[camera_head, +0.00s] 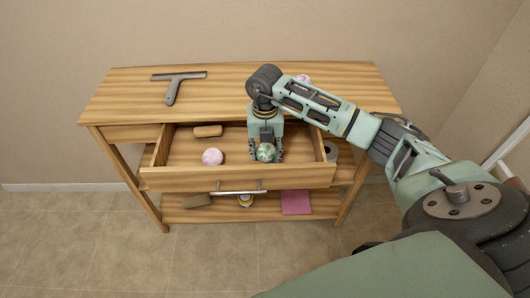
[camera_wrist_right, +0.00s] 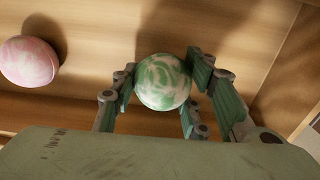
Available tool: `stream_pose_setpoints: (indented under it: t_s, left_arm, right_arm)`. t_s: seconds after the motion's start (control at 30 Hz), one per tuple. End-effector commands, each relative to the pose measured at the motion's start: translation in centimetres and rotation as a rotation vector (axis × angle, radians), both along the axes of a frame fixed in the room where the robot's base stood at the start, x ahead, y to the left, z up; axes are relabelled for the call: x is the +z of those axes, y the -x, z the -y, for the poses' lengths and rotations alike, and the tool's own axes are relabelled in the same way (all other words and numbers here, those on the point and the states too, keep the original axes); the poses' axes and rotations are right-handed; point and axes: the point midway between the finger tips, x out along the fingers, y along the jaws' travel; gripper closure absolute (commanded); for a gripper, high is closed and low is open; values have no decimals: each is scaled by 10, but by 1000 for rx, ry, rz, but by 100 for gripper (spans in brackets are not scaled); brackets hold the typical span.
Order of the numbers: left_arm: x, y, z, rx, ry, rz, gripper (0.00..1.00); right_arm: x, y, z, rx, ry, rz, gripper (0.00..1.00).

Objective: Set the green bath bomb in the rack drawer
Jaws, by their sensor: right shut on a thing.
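The green-and-white marbled bath bomb (camera_head: 265,152) is between the fingers of my right gripper (camera_head: 266,157), inside the open rack drawer (camera_head: 235,178). In the right wrist view the green bath bomb (camera_wrist_right: 163,81) sits between the fingertips of my right gripper (camera_wrist_right: 165,88), which is shut on it. Whether the bomb touches the drawer floor I cannot tell. The drawer is pulled out from the wooden rack (camera_head: 230,84), with a metal handle on its front. My left gripper is not in view.
A pink bath bomb (camera_head: 212,157) and a brown block (camera_head: 208,131) lie in the drawer, left of my gripper. A squeegee (camera_head: 177,82) lies on the rack top. The lower shelf holds a pink cloth (camera_head: 296,202), a brown item (camera_head: 197,200) and a yellow-and-white item (camera_head: 245,200).

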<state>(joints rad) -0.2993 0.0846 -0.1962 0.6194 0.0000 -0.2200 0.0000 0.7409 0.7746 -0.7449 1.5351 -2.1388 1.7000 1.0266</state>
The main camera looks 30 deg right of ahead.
Motion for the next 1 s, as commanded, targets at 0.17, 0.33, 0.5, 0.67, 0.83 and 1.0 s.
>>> stream_pose_setpoints:
  t_s: [0.17, 0.33, 0.5, 0.67, 0.83, 1.0]
  left_arm:
    - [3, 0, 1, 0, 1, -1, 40]
    - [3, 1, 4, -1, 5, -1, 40]
    - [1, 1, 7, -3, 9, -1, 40]
    - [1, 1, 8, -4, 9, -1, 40]
    - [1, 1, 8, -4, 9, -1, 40]
    - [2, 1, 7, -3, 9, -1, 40]
  right_arm:
    - [-15, 0, 0, -1, -1, 2, 88]
    - [-15, 0, 0, 0, -1, 2, 88]
    - [-17, 0, 0, 0, -1, 2, 55]
    - [-17, 0, 0, 0, -1, 1, 41]
    - [-17, 0, 0, 0, -1, 1, 40]
    - [-15, 0, 0, 0, -2, 1, 40]
